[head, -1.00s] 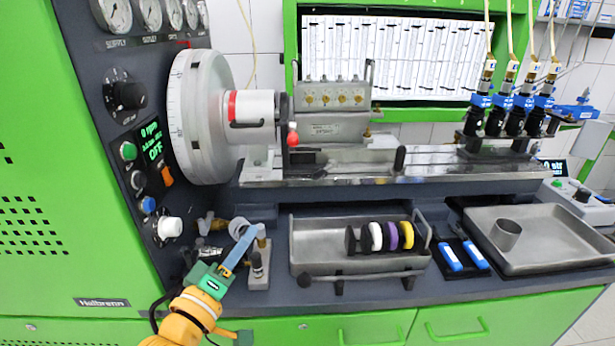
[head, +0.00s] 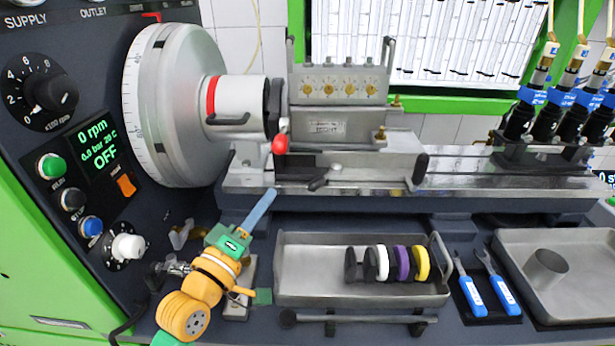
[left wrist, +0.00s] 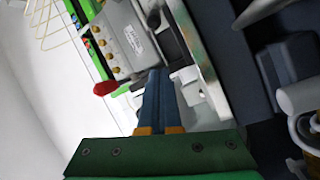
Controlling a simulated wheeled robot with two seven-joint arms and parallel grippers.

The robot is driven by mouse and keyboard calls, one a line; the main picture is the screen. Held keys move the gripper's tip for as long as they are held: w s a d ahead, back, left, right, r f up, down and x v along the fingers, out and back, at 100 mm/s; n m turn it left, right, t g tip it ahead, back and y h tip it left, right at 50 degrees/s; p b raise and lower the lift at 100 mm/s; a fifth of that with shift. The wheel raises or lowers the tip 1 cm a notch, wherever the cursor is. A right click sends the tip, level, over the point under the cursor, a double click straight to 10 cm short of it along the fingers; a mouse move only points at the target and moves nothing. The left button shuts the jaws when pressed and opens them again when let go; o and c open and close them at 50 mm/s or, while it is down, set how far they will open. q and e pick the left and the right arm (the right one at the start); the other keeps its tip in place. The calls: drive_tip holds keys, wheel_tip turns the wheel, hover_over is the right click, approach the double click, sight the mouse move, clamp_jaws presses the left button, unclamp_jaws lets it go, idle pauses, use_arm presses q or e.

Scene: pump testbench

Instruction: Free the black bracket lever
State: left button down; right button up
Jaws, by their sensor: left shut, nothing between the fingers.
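A short black lever (head: 318,183) with a metal pivot sits low on the front of the grey pump's bracket, above the steel rail; it appears to be the bracket lever. A second black upright handle (head: 420,168) stands at the bracket's right end. The pump (head: 345,108) has brass fittings and also shows in the left wrist view (left wrist: 122,38). My left gripper (head: 270,194) is shut and empty, its blue fingers pointing up toward the rail's front edge, left of and below the lever, apart from it. The fingertips (left wrist: 157,73) show in the left wrist view. My right gripper is out of view.
A red-knobbed lever (head: 280,143) hangs beside the drum (head: 172,105), left of the pump. Below the rail, a steel tray (head: 310,292) holds several coloured rings. Blue-handled tools (head: 472,297) and another tray (head: 587,278) lie to the right.

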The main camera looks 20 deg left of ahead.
sight(325, 177)
use_arm(q)
drive_tip(key=w, duration=0.3)
drive_tip(key=w+r+p, duration=0.1)
drive_tip(key=w, duration=0.2)
drive_tip(key=w+d+r, duration=0.1)
drive_tip(key=w, duration=0.2)
drive_tip(key=shift+w+d+p, duration=0.1)
drive_tip(key=shift+w+p, duration=0.1)
drive_tip(key=shift+p, duration=0.15)
drive_tip(key=d+f, duration=0.1)
drive_tip(key=s+d+f, duration=0.1)
drive_tip(key=shift+s+d+p, duration=0.15)
drive_tip(key=shift+d+p, duration=0.25)
drive_tip(key=shift+s+d+f, duration=0.1)
drive_tip(key=shift+s+d, duration=0.05)
drive_tip(key=shift+d, duration=0.1)
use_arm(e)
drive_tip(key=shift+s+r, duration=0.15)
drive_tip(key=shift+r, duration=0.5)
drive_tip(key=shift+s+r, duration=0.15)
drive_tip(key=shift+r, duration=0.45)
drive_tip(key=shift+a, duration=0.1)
use_arm(q)
drive_tip(key=shift+a, duration=0.1)
